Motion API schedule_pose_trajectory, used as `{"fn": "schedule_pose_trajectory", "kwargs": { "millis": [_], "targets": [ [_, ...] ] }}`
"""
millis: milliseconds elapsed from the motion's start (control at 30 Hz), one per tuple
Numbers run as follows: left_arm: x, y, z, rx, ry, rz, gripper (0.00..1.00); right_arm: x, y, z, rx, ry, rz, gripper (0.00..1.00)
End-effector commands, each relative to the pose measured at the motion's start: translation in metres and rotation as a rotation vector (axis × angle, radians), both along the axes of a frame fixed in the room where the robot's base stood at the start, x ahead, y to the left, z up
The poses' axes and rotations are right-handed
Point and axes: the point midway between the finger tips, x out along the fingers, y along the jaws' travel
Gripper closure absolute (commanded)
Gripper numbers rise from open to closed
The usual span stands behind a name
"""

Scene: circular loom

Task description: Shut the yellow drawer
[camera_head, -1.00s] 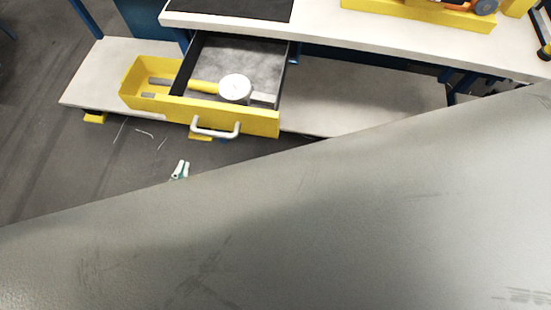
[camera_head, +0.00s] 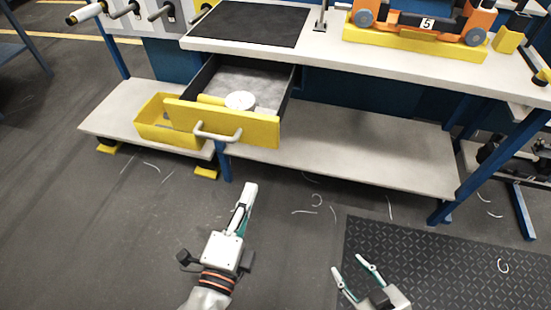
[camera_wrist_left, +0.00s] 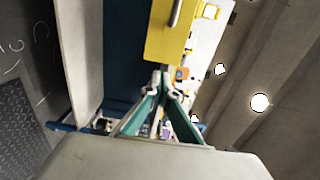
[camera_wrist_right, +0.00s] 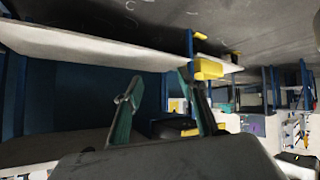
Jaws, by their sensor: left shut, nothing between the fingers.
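The yellow drawer (camera_head: 255,130) stands pulled out from under the white workbench, with a pale bar handle (camera_head: 218,133) on its front. A white round object (camera_head: 240,100) lies inside it. The yellow front also shows in the left wrist view (camera_wrist_left: 172,38). My left gripper (camera_head: 247,192) is shut and empty, below and in front of the drawer, apart from it. Its fingertips meet in the left wrist view (camera_wrist_left: 162,82). My right gripper (camera_head: 348,268) is open and empty, low at the right, over the dark ribbed mat. Its spread fingers show in the right wrist view (camera_wrist_right: 160,88).
The white worktop (camera_head: 340,60) carries a black mat (camera_head: 250,24) and an orange model (camera_head: 430,22) on a yellow base. A lower shelf (camera_head: 350,150) runs beneath, with a yellow bin (camera_head: 170,128) on it. The floor before the drawer has thin pale scraps.

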Motion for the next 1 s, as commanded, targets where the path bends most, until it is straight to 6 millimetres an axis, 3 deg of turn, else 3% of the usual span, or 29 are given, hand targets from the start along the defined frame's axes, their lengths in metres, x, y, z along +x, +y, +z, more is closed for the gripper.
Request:
{"fn": "schedule_pose_trajectory", "kwargs": {
  "millis": [167, 300, 700, 1000],
  "targets": [
    [0.009, -0.004, 0.004, 0.01, -0.014, -0.001, 1.0, 0.008, 0.0, 0.01, 0.002, -0.021, -0.001, 0.6],
    [0.027, -0.01, 0.007, 0.01, -0.017, -0.002, 1.0, 0.013, -0.001, 0.017, 0.002, -0.035, -0.004, 0.6],
    [0.097, -0.032, 0.004, 0.009, -0.011, -0.001, 1.0, 0.002, -0.004, 0.002, -0.005, -0.002, -0.012, 0.6],
    [0.129, -0.043, 0.001, 0.007, -0.007, -0.001, 1.0, 0.001, -0.003, 0.002, -0.002, 0.0, -0.011, 0.6]
  ]
}}
